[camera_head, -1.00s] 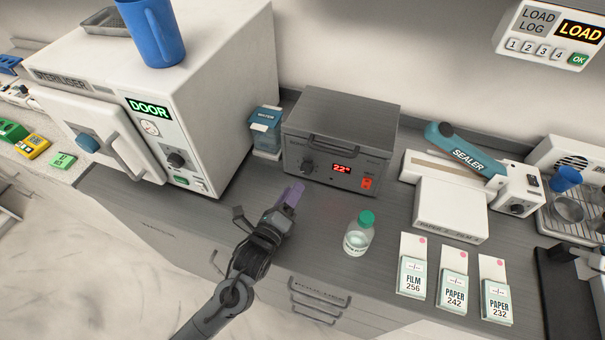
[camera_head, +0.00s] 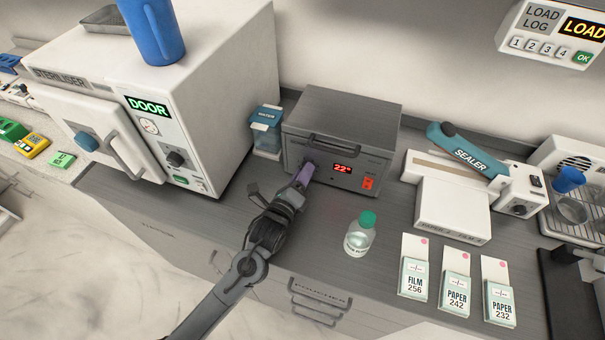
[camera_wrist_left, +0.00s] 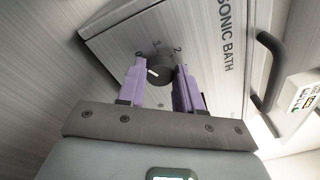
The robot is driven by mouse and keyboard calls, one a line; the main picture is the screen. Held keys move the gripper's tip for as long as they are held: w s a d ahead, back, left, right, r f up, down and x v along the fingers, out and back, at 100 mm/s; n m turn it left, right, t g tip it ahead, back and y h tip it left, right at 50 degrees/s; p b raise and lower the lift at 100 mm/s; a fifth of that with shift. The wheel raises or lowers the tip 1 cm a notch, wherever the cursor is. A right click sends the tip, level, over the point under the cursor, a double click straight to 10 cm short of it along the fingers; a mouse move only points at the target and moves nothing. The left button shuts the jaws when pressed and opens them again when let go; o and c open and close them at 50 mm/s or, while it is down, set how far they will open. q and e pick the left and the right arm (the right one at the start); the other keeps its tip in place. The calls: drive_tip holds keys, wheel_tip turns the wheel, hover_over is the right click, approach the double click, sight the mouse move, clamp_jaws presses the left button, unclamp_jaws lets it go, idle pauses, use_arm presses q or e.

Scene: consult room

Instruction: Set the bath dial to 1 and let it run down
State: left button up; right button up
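The ultrasonic bath (camera_head: 340,125) is a grey box with a lid handle, a red display that seems to read 22 and an orange-red switch (camera_head: 368,183). Its black dial (camera_wrist_left: 160,69) shows in the left wrist view, with 0, 1 and 2 printed around it. The dial's white mark points to the left, on the 0 side. My left gripper (camera_head: 303,176) is at the bath's front. Its purple fingers (camera_wrist_left: 160,86) are apart, one on each side of the dial. I cannot tell whether they touch it. In the head view the fingers partly hide the dial. My right gripper is not in view.
A bottle with a green cap (camera_head: 360,232) stands on the counter right of my left arm. The steriliser (camera_head: 215,95) is at the left, a water container (camera_head: 267,140) beside the bath. The sealer (camera_head: 450,190) and several pouch packs (camera_head: 414,278) are at the right.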

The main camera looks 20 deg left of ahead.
use_arm(q)
drive_tip(key=c, duration=0.4)
drive_tip(key=shift+r+m+p, duration=0.2)
drive_tip(key=shift+m+p, duration=0.2)
drive_tip(key=shift+p, duration=0.4)
drive_tip(key=m+p, duration=0.6)
drive_tip(key=p, duration=0.3)
drive_tip(key=shift+r+g, duration=0.15)
drive_tip(key=shift+g, duration=0.15)
drive_tip(key=shift+d+f+m+p, duration=0.1)
drive_tip(key=shift+f+m+p, duration=0.1)
drive_tip(key=shift+m+p, duration=1.05)
drive_tip(key=o, duration=0.8)
drive_tip(key=shift+s, duration=0.1)
drive_tip(key=s, duration=1)
drive_tip(key=shift+s+a+r+p, duration=0.2)
drive_tip(key=shift+s+r+p, duration=0.1)
drive_tip(key=shift+r+p, duration=0.1)
